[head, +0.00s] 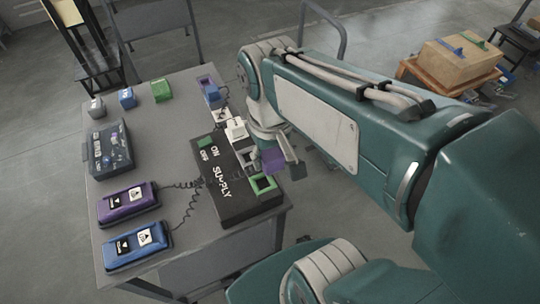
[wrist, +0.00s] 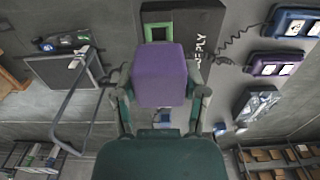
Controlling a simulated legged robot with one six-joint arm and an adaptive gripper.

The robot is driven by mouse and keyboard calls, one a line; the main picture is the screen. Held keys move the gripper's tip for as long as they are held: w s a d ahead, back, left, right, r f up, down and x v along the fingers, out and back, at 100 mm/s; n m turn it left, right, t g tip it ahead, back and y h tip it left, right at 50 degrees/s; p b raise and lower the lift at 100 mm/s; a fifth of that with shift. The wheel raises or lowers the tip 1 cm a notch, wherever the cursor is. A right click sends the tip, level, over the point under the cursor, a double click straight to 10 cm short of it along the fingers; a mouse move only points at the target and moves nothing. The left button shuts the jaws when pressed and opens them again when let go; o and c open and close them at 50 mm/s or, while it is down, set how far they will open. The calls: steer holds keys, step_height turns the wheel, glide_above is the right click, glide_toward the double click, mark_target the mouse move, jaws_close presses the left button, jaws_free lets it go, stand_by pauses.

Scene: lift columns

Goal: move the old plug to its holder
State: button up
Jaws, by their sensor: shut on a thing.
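My gripper (head: 270,154) is shut on a purple plug (head: 273,161), which hangs just above the right end of the black supply box (head: 232,180). In the wrist view the purple plug (wrist: 160,75) fills the middle, with a finger of my gripper (wrist: 161,92) on each side. A green-rimmed socket (head: 263,184) on the supply box lies close to the plug; its rim also shows in the wrist view (wrist: 158,25). A purple-and-blue block-like piece (head: 209,90) stands at the table's back right edge. I cannot tell which piece is the old plug's holder.
A control panel (head: 110,150), a purple device (head: 127,203) and a blue device (head: 138,245) lie at left, with coiled cords. A white piece (head: 236,129) is beside my arm.

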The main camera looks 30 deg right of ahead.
steer(key=shift+r, duration=1.15)
